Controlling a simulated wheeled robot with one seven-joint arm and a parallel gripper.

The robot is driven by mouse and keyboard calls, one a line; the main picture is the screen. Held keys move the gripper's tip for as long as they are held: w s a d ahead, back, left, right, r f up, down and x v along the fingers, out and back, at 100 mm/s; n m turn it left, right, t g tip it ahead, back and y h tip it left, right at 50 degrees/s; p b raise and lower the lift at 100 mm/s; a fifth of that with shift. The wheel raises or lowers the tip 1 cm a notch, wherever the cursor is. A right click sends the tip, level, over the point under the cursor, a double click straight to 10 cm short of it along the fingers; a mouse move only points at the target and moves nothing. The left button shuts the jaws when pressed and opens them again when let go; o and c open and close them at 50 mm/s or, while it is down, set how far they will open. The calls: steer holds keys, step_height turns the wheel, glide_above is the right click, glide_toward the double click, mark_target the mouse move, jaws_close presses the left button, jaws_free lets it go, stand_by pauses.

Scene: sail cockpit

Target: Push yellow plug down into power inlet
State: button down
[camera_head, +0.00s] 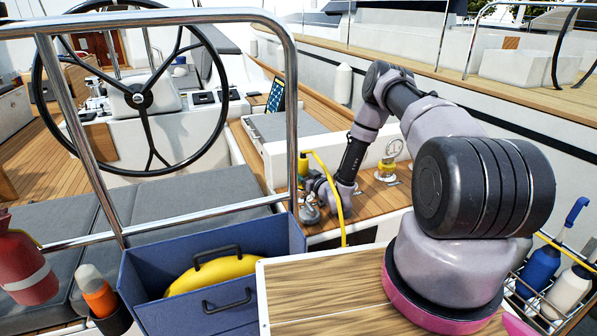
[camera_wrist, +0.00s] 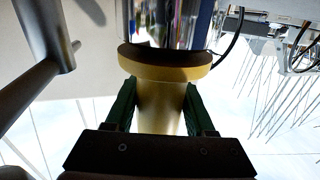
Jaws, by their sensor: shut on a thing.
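The yellow plug (camera_head: 303,164) stands upright at the left of my gripper (camera_head: 310,180) in the head view, with a yellow cable arching from its top. In the wrist view, my gripper (camera_wrist: 160,108) has its green fingers on both sides of a yellow cylinder, the plug's body (camera_wrist: 160,105). Its wider yellow collar (camera_wrist: 165,66) meets or nearly meets a shiny chrome cylinder (camera_wrist: 170,25), seemingly the power inlet. That view appears upside down, with sky at the bottom. The collar hides the joint, so I cannot tell how deep the plug sits.
A yellow-based fitting (camera_head: 386,173) stands on the wooden deck right of my gripper. The yellow cable (camera_head: 338,205) hangs toward a blue box (camera_head: 185,275) and wooden tabletop (camera_head: 320,290). A chrome rail (camera_head: 290,110) and steering wheel (camera_head: 140,95) are at left.

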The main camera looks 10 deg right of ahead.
steer(key=shift+f, duration=0.2)
steer(key=shift+r, duration=0.4)
steer(key=shift+r, duration=0.35)
steer(key=shift+f, duration=0.75)
stand_by(0.9)
steer(key=shift+r, duration=0.25)
steer(key=shift+r, duration=0.35)
steer(key=shift+r, duration=0.2)
steer(key=shift+f, duration=0.75)
stand_by(0.8)
